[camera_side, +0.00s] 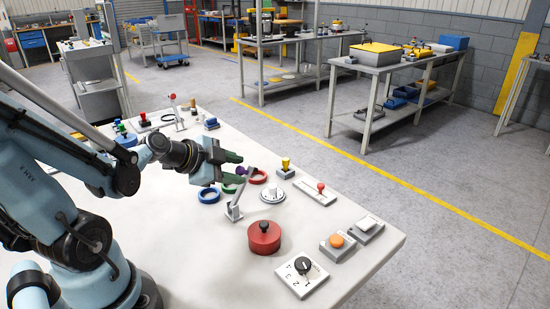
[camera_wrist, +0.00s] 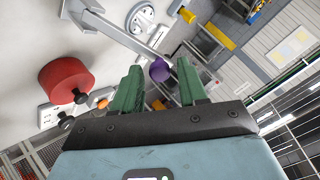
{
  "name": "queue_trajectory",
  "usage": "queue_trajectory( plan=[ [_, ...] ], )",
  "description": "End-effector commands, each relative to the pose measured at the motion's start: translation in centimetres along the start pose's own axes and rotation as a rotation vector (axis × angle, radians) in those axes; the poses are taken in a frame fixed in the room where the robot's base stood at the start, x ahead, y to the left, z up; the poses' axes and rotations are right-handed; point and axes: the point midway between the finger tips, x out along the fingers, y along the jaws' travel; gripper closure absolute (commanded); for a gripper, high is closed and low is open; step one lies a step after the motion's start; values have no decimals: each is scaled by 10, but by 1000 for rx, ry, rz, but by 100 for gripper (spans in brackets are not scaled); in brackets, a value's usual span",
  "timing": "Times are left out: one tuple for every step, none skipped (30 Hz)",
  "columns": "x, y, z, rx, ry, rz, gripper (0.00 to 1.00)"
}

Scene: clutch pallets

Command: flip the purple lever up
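The purple lever has a purple ball knob (camera_side: 241,171) on a silver rod that rises at a slant from a small grey base (camera_side: 233,211) on the white table. My gripper (camera_side: 237,168) has green fingers, is open, and sits at the knob end of the rod. In the wrist view, the purple knob (camera_wrist: 160,70) appears between the two fingertips of my gripper (camera_wrist: 160,65), with a narrow gap on each side. The rod (camera_wrist: 125,38) runs from there to the base (camera_wrist: 78,12) at the upper left. I cannot tell whether either finger touches the knob.
Blue (camera_side: 209,195) and red (camera_side: 258,177) rings lie near the lever. A red cylinder with a black knob (camera_side: 264,238) stands in front right. A round white dial (camera_side: 272,196), red-knobbed slider (camera_side: 320,188) and orange button box (camera_side: 337,243) are further right. Bare table lies front left of the lever.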

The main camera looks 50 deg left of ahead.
Motion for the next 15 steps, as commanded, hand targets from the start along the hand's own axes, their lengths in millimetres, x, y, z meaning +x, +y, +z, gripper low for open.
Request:
queue_trajectory(
  plan=[
    [0,0,0,0,0,0,50],
    [0,0,0,0,0,0,50],
    [0,0,0,0,-1,0,50],
    [0,0,0,0,-1,0,50],
    [0,0,0,0,-1,0,50],
    [0,0,0,0,-1,1,50],
    [0,0,0,0,-1,1,50],
    [0,0,0,0,-1,1,50],
    [0,0,0,0,-1,1,50],
    [0,0,0,0,-1,0,50],
    [-1,0,0,0,-1,0,50],
    [-2,0,0,0,-1,0,50],
    [-2,0,0,0,-1,0,50],
    [-3,0,0,-1,-2,0,50],
    [-5,0,0,-1,-2,0,50]
  ],
)
